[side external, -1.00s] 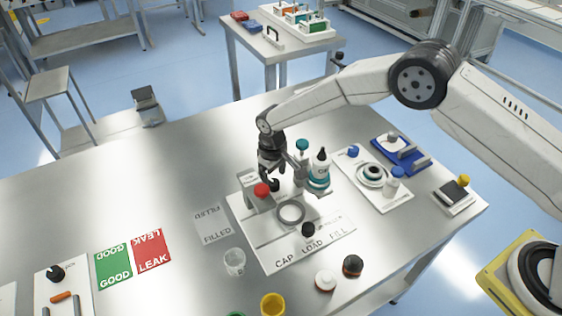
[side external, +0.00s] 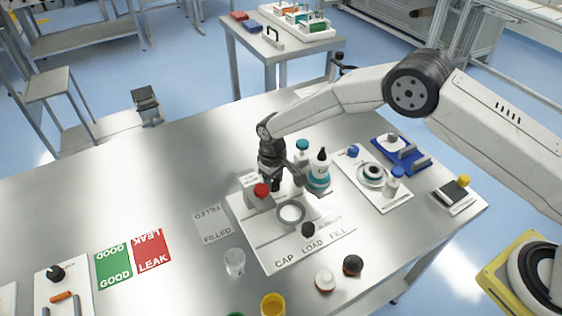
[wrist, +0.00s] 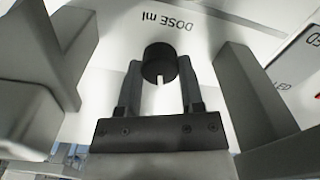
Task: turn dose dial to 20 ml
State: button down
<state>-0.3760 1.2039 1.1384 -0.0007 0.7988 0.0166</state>
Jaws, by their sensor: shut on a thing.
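The dose dial is a round black knob (wrist: 160,62) with a white pointer mark, seen in the wrist view beside the printed "DOSE ml" label (wrist: 167,20). The label reads upside down and the pointer mark points down in the picture. My gripper (wrist: 160,75) has a finger on each side of the dial and is shut on it. In the side view my gripper (side external: 277,184) is low over the back of the white station plate (side external: 268,257). There the dial is hidden by my gripper. The scale numbers cannot be read.
A red button (side external: 261,190) on a grey block stands close in front of my gripper. A teal-banded bottle (side external: 319,168) stands close to its right. A grey ring (side external: 291,212) sits on the plate. The table to the left is mostly clear.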

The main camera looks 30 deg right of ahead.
aim_at(273, 182)
jog(key=shift+m, duration=1.6)
jog(key=shift+c, duration=1.1)
grip_release()
jog(key=shift+r, duration=0.15)
jog(key=shift+r, duration=3.75)
jog(key=shift+r, duration=0.15)
